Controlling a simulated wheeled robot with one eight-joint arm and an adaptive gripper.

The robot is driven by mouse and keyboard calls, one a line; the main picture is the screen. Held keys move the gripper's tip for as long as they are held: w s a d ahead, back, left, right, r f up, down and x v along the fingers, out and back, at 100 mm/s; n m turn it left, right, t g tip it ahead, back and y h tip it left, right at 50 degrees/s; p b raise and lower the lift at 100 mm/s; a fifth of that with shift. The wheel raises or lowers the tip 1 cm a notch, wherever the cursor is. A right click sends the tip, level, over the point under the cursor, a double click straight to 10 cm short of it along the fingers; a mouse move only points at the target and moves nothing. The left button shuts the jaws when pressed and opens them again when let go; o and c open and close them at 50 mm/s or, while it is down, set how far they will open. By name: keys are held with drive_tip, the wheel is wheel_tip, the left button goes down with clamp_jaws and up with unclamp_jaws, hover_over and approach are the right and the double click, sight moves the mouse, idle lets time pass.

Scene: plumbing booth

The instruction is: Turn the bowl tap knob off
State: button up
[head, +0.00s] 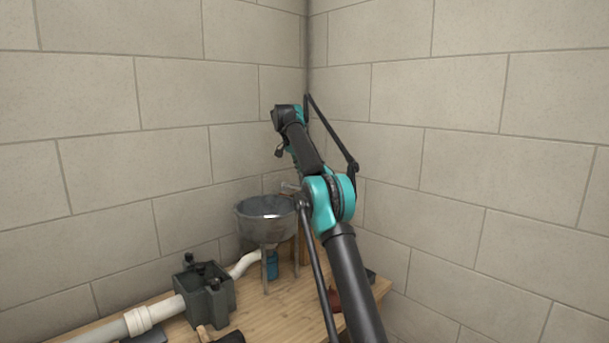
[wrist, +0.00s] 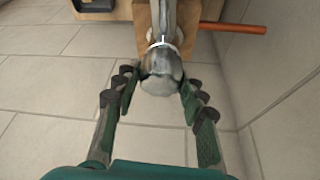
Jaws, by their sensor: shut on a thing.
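The bowl tap knob (wrist: 161,75) is a round, shiny metal end in the wrist view, at the top centre. My gripper (wrist: 159,92) has its dark green fingers on both sides of the knob and is shut on it. The metal tap body (wrist: 165,20) runs up from the knob in the wrist view. In the head view the grey metal bowl (head: 262,229) stands on legs on the bench, and a bit of the tap (head: 289,187) shows above its right rim. My arm hides much of the area right of the bowl, and the knob cannot be made out there.
The wooden bench (head: 270,315) carries a dark grey box-like fixture (head: 208,300), white pipe (head: 145,317) and a blue item (head: 271,265) under the bowl. An orange-red rod (wrist: 235,28) sticks out beside the tap's wooden support. Block walls meet close behind.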

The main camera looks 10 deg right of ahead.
idle(0.4)
drive_tip(key=o, duration=1.2)
drive_tip(key=shift+c, duration=0.2)
drive_tip(key=shift+a+r, duration=0.25)
drive_tip(key=shift+r, duration=0.35)
drive_tip(key=s+a, duration=0.5)
drive_tip(key=a, duration=0.6)
drive_tip(key=shift+s, duration=0.1)
